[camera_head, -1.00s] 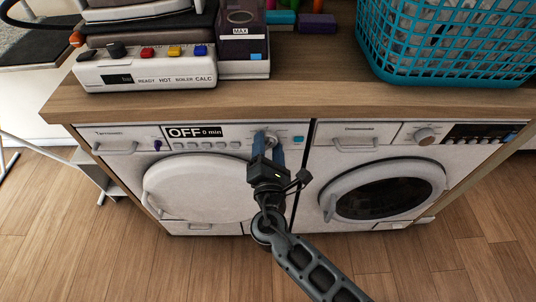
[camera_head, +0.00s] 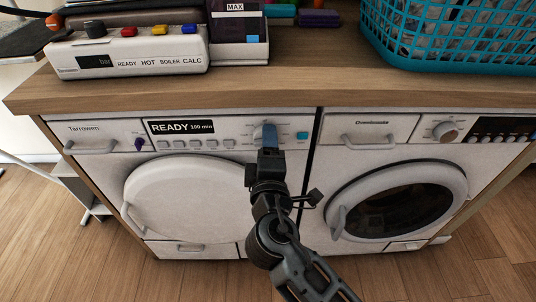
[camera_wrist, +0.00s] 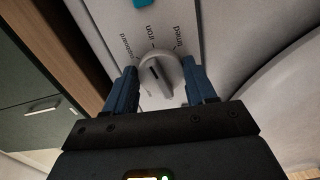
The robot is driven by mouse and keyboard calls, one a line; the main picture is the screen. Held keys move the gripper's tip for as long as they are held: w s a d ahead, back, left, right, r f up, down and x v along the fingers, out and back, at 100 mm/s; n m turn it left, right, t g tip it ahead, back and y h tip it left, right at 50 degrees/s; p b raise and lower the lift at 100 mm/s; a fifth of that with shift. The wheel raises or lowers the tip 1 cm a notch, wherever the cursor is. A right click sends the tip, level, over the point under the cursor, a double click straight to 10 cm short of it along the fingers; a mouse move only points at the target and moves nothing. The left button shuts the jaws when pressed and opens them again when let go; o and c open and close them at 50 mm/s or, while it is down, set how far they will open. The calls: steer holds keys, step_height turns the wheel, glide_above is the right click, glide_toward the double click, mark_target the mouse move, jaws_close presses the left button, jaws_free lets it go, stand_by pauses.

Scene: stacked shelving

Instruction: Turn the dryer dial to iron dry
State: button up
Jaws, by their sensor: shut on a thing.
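The dryer (camera_head: 180,200) is the left machine, with a round white door. Its display (camera_head: 181,128) reads "READY 100 min". Its pale dial (camera_head: 257,133) is partly hidden behind my gripper (camera_head: 270,130) in the head view. In the wrist view the dial (camera_wrist: 158,80) sits between the blue fingers of my gripper (camera_wrist: 160,70), which is shut on it. The labels "cupboard", "iron" (camera_wrist: 151,33) and "timed" show around the dial; another small label is too small to read. A dark mark on the dial's upper face lies toward "iron".
A washing machine (camera_head: 395,195) with a dark round window stands at the right. A teal button (camera_head: 302,135) is right of the dial.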

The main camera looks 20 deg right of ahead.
steer(key=shift+f+m+b, duration=0.2)
steer(key=shift+m+b, duration=0.55)
steer(key=shift+m, duration=0.05)
steer(key=o, duration=1)
steer(key=shift+r, duration=0.1)
steer(key=shift+o, duration=0.2)
steer(key=v, duration=0.7)
steer(key=shift+s+a, duration=0.2)
steer(key=shift+s, duration=0.2)
